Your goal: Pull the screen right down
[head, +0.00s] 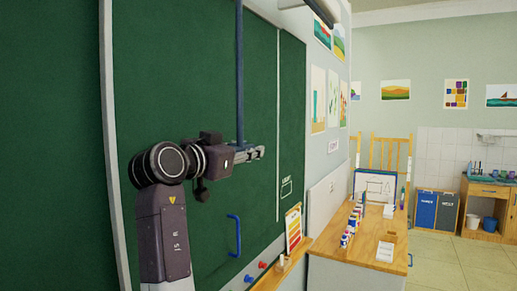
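No pulled-out screen surface that I can make out shows in the head view. A long, straight blue strip (240,70), a strap or a rod, hangs from beyond the top edge in front of the green board. The fingers point right, level, close to the board. They look near each other, but I cannot tell whether they are shut on the strip.
The green board (190,70) fills the left, with a blue handle (234,236) low on it. A wooden ledge (268,282) juts out below. On the right stands a wooden table (350,254) with paint bottles (350,228). Open floor (455,262) lies beyond.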

